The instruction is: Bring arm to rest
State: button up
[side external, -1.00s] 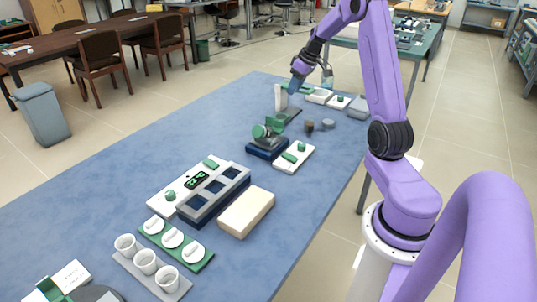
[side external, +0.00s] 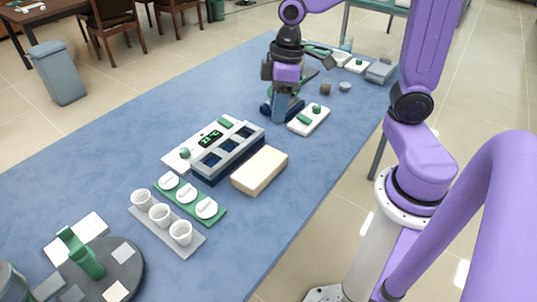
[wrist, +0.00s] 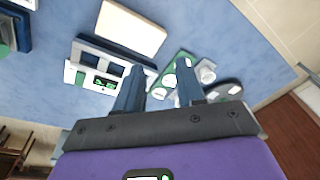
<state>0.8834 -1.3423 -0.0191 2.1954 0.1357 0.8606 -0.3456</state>
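My purple arm reaches over the far part of the blue table (side external: 95,160). In the side view my gripper (side external: 282,106) hangs with its blue fingers pointing down, in front of a device with a dark blue base, which it mostly hides. I cannot tell the height of the fingers above the table there. In the wrist view my gripper (wrist: 160,68) has its two blue fingers well apart, with nothing held between them.
A slotted grey-blue block (side external: 228,152), white panel with green display (side external: 190,148), cream block (side external: 260,171), green tray of lids (side external: 219,217) and cup tray (side external: 184,249) occupy the table. A dark round plate (side external: 125,272) sits near left. The table's left part is clear.

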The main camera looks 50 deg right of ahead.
jog(key=s+a+f+n+h, duration=0.1)
jog(key=s+n, duration=0.3)
jog(key=s, duration=1.2)
jog(key=shift+s+a+f, duration=0.15)
jog(key=shift+a+f, duration=0.05)
jog(key=shift+a, duration=0.05)
